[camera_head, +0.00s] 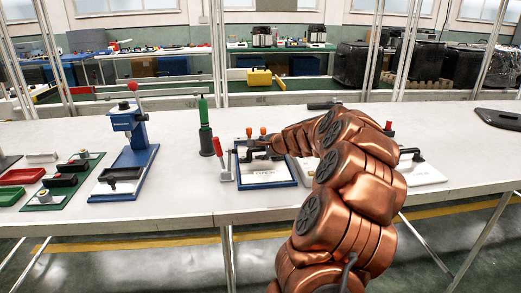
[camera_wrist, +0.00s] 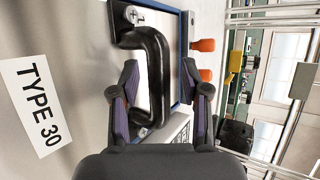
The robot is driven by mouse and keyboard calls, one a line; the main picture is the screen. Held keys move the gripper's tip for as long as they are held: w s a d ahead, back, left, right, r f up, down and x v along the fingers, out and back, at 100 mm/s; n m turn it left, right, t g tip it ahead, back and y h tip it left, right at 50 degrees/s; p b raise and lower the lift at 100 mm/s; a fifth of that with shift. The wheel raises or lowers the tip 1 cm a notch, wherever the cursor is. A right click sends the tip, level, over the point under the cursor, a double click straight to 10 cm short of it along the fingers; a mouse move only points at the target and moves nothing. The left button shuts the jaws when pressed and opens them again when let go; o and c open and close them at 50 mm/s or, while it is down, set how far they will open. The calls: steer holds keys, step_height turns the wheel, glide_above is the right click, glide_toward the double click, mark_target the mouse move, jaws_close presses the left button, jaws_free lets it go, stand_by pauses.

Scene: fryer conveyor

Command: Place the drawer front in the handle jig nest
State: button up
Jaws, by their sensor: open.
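A pale, flat panel marked TYPE (camera_head: 268,173), which looks like the drawer front, lies on the table within a blue-edged frame (camera_head: 296,183) that looks like the jig nest. In the wrist view the label reads TYPE 30 (camera_wrist: 38,105), and a black bar handle (camera_wrist: 157,75) with a screw at its end stands above the pale surface. My gripper (camera_wrist: 160,85) is open, with one finger on each side of the handle bar; I cannot tell whether either finger touches it. Whether the panel sits fully down is hidden. My copper arm hides the right part of the jig in the head view.
Orange knobs (camera_wrist: 203,45) stand along the blue edge. A red-handled clamp (camera_head: 222,160) and a green post (camera_head: 205,128) stand left of the jig, and a blue press (camera_head: 130,140) farther left. A white fixture (camera_head: 420,174) lies right of my arm.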

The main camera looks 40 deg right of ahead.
steer(key=shift+r, duration=0.1)
steer(key=v, duration=1.2)
steer(key=w+a+f+n+g+y, duration=0.15)
steer(key=a+n, duration=0.25)
steer(key=a, duration=0.7)
steer(key=w+a+f+n+g+y, duration=0.1)
steer(key=a+n+y, duration=0.25)
steer(key=a, duration=0.75)
steer(key=s+a+f+n+g+y, duration=0.1)
steer(key=s+a+f+n+g, duration=0.2)
steer(key=a, duration=0.5)
steer(key=s+a+f+n+g, duration=0.2)
steer(key=s+a+n, duration=0.25)
steer(key=a, duration=0.35)
steer(key=s+a+f+n+g+h, duration=0.1)
steer(key=s+f+n+g, duration=0.1)
steer(key=s, duration=0.6)
steer(key=s+a+f+n+g+h, duration=0.1)
steer(key=s+f+n+g, duration=0.1)
steer(key=s, duration=0.6)
steer(key=s+a+f+n+g+h, duration=0.1)
steer(key=s+a+f+n+g, duration=0.1)
steer(key=s, duration=0.6)
steer(key=shift+s+n+g+h, duration=0.4)
steer(key=shift+n+g, duration=0.15)
steer(key=shift+n, duration=0.45)
